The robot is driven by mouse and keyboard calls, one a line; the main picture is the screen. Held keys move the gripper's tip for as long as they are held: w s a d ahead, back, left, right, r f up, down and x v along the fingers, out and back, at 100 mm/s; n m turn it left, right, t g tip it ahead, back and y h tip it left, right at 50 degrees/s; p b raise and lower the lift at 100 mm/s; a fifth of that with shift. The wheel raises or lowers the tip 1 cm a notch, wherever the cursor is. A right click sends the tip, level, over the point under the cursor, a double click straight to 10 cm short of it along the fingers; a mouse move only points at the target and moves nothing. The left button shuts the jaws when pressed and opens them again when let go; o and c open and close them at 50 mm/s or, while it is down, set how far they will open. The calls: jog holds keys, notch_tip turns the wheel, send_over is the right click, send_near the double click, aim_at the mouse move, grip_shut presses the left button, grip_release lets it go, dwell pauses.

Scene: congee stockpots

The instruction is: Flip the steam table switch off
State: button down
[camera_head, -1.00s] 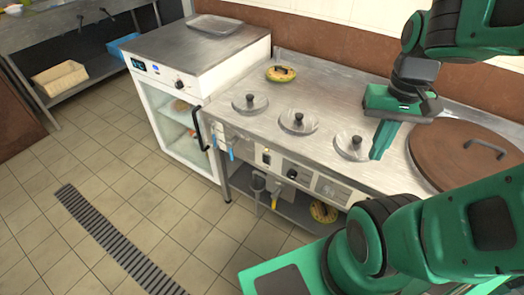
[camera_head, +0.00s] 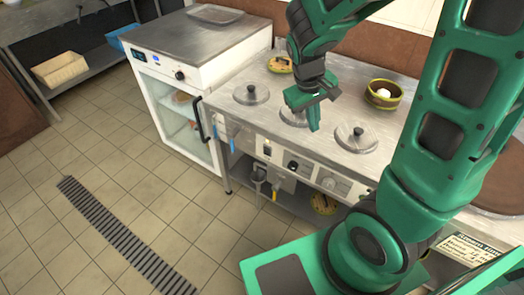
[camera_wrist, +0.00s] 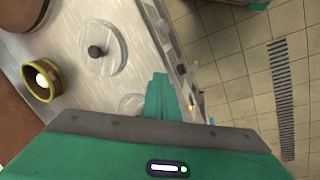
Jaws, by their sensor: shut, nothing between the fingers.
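The steam table (camera_head: 275,84) is a steel counter with round lidded wells and a front control panel. A small dark switch (camera_head: 267,149) sits on that panel, left of a black knob (camera_head: 293,165); its on or off position is too small to tell. My green gripper (camera_head: 314,125) is shut and empty, pointing down near the table's front edge, above and to the right of the switch. It covers part of the middle lid (camera_head: 290,117). In the wrist view my gripper (camera_wrist: 160,82) shows over the table edge, apart from the panel, whose controls are seen edge-on.
Other lids (camera_head: 251,94) (camera_head: 355,138) stand on the table top. A yellow-rimmed bowl (camera_head: 383,95) stands at the back right. A white glass-door cabinet (camera_head: 175,122) adjoins on the left. The tiled floor in front is clear, with a drain grate (camera_head: 120,240).

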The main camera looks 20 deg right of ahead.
aim_at(267, 151)
jog(key=w+a+f+n+t, duration=0.1)
jog(key=w+a+f+n, duration=0.2)
jog(key=a+f, duration=0.3)
jog(key=w+a+f+n+t+h, duration=0.1)
jog(key=w+a+f+n, duration=0.3)
jog(key=a+f, duration=0.3)
jog(key=w+a, duration=0.1)
jog(key=a, duration=0.3)
jog(key=shift+f+t, duration=0.15)
jog(key=shift+t, duration=0.15)
jog(key=shift+w+d+f, duration=0.1)
jog(key=w+d+f, duration=0.1)
jog(key=d+f, duration=0.1)
jog(key=w+d+f, duration=0.2)
jog(key=f, duration=0.1)
jog(key=w+d+f, duration=0.1)
jog(key=d+f, duration=0.1)
jog(key=f, duration=0.1)
jog(key=shift+w+d+f, duration=0.2)
jog(key=shift+w+d, duration=0.05)
jog(key=shift+w, duration=0.1)
